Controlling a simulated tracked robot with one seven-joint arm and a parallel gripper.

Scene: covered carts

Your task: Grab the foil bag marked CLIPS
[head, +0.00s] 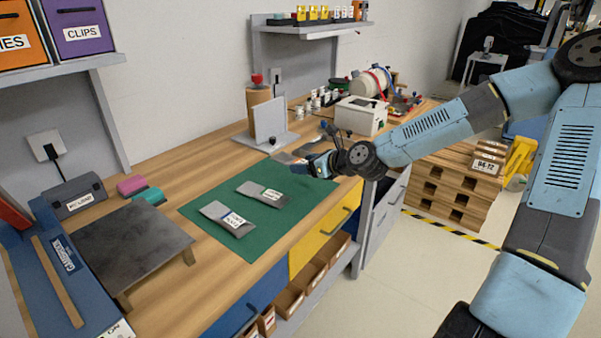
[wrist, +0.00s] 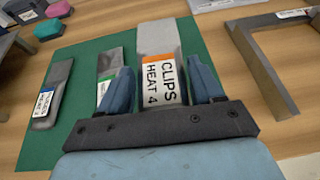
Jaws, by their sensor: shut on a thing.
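The foil bag marked CLIPS HEAT 4 (wrist: 158,40) has an orange and white label and a silvery body. In the wrist view it lies between the two blue fingers of my gripper (wrist: 162,88), which is shut on it near the label. In the head view my gripper (head: 322,166) is at the far right part of the green mat (head: 205,198); the held bag is mostly hidden there. I cannot tell whether the bag is clear of the mat.
Two other foil bags lie on the mat, one nearer (head: 228,218) and one in the middle (head: 262,193). A dark low stand (head: 130,250) is at left. A grey angled frame (wrist: 262,65) stands right of the held bag. An orange bin and a purple CLIPS bin (head: 78,30) sit above.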

